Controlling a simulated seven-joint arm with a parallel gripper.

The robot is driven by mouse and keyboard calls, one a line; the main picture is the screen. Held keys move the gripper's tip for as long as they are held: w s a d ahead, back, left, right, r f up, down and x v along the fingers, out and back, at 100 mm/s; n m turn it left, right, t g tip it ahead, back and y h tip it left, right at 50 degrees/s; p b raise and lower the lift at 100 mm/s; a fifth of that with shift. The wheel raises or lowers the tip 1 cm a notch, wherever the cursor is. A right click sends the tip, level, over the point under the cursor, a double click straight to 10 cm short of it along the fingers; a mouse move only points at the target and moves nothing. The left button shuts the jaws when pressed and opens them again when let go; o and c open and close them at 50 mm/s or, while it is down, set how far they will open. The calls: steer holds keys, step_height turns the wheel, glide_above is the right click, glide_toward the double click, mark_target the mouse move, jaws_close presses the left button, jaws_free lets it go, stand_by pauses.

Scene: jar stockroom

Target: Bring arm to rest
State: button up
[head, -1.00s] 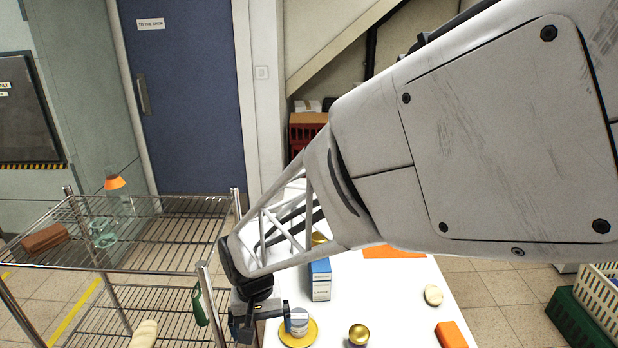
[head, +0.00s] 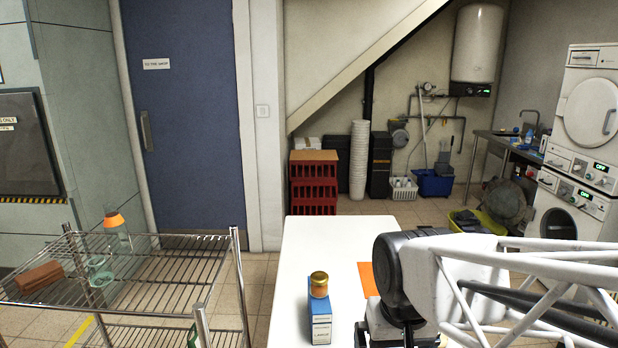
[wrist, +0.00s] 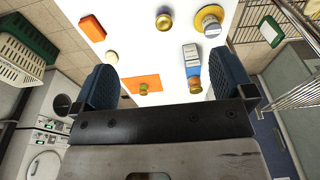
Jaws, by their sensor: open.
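My gripper is open and empty in the wrist view (wrist: 165,78), its two dark blue fingers wide apart above the white table (wrist: 135,35). In the head view my wrist is over the right side of the table (head: 325,235); the fingertips are not clear there. A blue box (head: 319,325) stands left of my wrist. A gold-lidded jar (head: 319,286) is on or just behind it; I cannot tell which. Both also show in the wrist view, the box (wrist: 192,62) and the jar (wrist: 194,85).
A wire rack (head: 170,265) stands left. The table's far part is bare.

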steer(key=s+d+r+t, duration=0.1)
steer(key=s+d+r, duration=0.1)
steer(key=s+d, duration=0.3)
steer(key=shift+s+d+m, duration=0.15)
steer(key=shift+m, duration=0.15)
stand_by(1.0)
